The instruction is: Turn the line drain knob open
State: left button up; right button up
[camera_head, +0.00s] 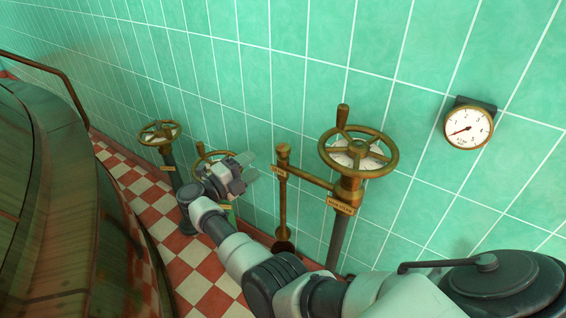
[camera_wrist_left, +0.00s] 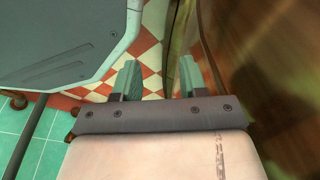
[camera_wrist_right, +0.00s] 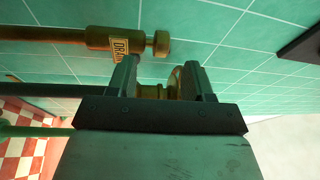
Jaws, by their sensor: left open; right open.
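The line drain is a thin upright brass post with a small round knob (camera_head: 283,149) on top, left of the large handwheel valve. In the right wrist view its tag reads "DRA…" and its knob (camera_wrist_right: 161,44) shows beyond the fingertips, toward the picture's top. My right gripper (camera_head: 250,166) is open, left of the knob and apart from it, with fingers pointing toward it. In the right wrist view, nothing appears held between the fingers (camera_wrist_right: 158,76); a brass part shows farther behind. My left gripper (camera_wrist_left: 160,78) is open and empty, in the left wrist view only.
The main steam handwheel (camera_head: 358,152) stands right of the drain, joined to it by a brass pipe. A smaller handwheel (camera_head: 160,133) stands farther left; another is partly hidden behind my right gripper. A gauge (camera_head: 468,128) hangs on the tiled wall. A large copper kettle (camera_head: 60,210) fills the left.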

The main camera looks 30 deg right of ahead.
aim_at(277, 152)
pick_arm(q)
jog(key=s+f, duration=0.1)
jog(key=s+f+p, duration=0.1)
jog(key=s, duration=0.1)
jog(key=s+f, duration=0.1)
jog(key=shift+s+a, duration=0.15)
jog(key=shift+a, duration=0.25)
pick_arm(e)
jog(key=d+g, duration=0.1)
jog(key=d, duration=0.2)
jog(key=d+r+m, duration=0.1)
jog(key=d, duration=0.3)
jog(key=d+m+g+y, duration=0.1)
jog(key=d, duration=0.2)
jog(key=shift+s+d+r+g, duration=0.2)
jog(key=shift+s+r+g, duration=0.05)
jog(key=shift+s+g, duration=0.05)
jog(key=c, duration=0.9)
pick_arm(q)
jog(key=shift+r+p, duration=0.15)
jog(key=shift+p, duration=0.2)
